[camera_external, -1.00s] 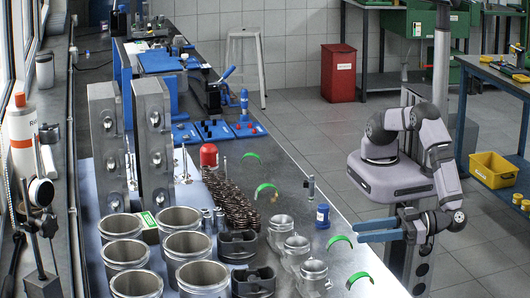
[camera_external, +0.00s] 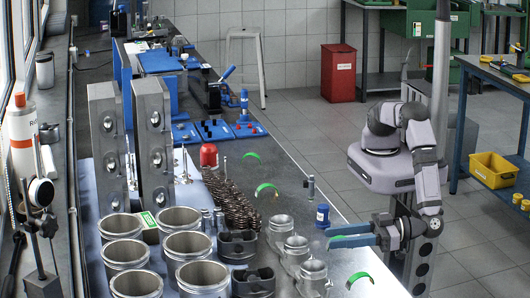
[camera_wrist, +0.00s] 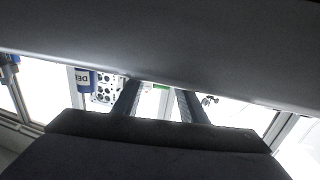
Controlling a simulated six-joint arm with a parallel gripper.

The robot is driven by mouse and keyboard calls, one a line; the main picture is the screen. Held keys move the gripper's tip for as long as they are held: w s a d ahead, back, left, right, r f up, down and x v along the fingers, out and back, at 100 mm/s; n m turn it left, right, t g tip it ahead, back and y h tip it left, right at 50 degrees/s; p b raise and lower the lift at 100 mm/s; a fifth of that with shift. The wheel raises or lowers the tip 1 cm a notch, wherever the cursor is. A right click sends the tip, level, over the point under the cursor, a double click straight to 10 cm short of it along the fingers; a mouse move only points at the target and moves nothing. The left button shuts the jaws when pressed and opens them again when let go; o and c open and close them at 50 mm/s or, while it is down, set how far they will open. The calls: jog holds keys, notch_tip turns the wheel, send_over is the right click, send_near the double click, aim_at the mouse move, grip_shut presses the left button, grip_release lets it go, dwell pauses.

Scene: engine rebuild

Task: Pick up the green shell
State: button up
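Several green curved shells stand along the right side of the bench. One is at the back (camera_external: 251,155), one in the middle (camera_external: 266,189) and one at the front edge (camera_external: 359,280). Another green shell (camera_external: 331,239) is mostly hidden by my gripper. My gripper (camera_external: 330,237) reaches in from the right, its two blue fingers apart and level at that shell. In the wrist view, a small green patch (camera_wrist: 161,87) shows between the dark fingers of my gripper (camera_wrist: 158,92). I cannot tell whether either finger touches the shell.
Metal pistons (camera_external: 296,250) stand close to the left of the fingertips. Cylinder liners (camera_external: 184,243) and springs (camera_external: 228,200) fill the bench further left.

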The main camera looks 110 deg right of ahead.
grip_shut()
notch_tip(320, 180, up, 10)
jog(key=shift+b, duration=1)
notch_tip(320, 180, up, 4)
jog(key=p, duration=0.4)
send_over(340, 237)
